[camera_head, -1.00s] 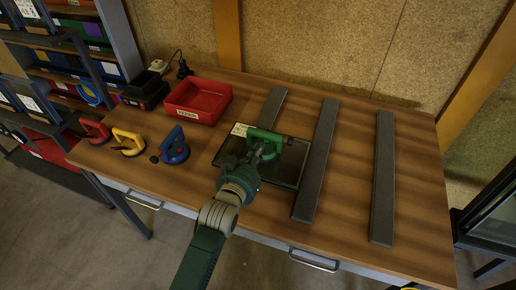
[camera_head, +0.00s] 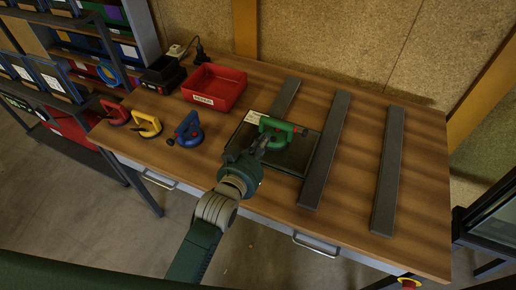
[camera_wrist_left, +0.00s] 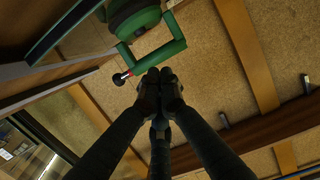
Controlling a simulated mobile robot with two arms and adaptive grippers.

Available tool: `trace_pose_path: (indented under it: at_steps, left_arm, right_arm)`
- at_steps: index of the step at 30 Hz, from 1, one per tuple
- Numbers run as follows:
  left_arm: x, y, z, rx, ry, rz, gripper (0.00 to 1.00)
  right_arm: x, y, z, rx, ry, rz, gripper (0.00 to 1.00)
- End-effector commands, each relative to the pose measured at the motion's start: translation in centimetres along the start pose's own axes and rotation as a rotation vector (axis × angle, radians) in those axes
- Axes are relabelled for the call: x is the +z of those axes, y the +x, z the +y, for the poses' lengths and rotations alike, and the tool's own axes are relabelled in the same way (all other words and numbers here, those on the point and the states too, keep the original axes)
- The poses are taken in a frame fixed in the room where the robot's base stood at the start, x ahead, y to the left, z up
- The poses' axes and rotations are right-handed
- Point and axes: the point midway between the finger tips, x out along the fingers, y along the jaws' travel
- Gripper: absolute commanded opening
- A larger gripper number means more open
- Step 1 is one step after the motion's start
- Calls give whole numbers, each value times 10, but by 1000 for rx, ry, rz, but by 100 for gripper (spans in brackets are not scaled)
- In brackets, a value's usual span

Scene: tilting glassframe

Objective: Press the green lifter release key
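The green lifter (camera_head: 283,127) sits on a dark glass pane (camera_head: 291,158) on the table. Its handle (camera_wrist_left: 160,57) shows large in the left wrist view, with a small dark knob with a red ring (camera_wrist_left: 121,77) at its left end. A small red part shows at the right end of the lifter in the head view. My left gripper (camera_head: 262,142) is just in front of the lifter. In the left wrist view its fingertips (camera_wrist_left: 160,78) are together, close to the handle; contact cannot be told. My right gripper is not in view.
Blue (camera_head: 188,129), yellow (camera_head: 147,125) and red (camera_head: 115,111) lifters stand to the left. A red bin (camera_head: 215,88) and a black box (camera_head: 163,75) are behind them. Grey bars (camera_head: 388,170) lie on the right; the wood between them is clear.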

Motion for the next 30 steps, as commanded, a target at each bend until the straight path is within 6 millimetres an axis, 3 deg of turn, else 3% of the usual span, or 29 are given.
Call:
trace_pose_path:
  at_steps: [3,9,30]
  left_arm:
    - [1,-23,0,0,0,0,0]
    - [0,-44,0,0,0,2,0]
    - [-2,-47,0,0,0,3,0]
  right_arm:
    - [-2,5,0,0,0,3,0]
    - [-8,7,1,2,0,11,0]
    - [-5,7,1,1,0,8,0]
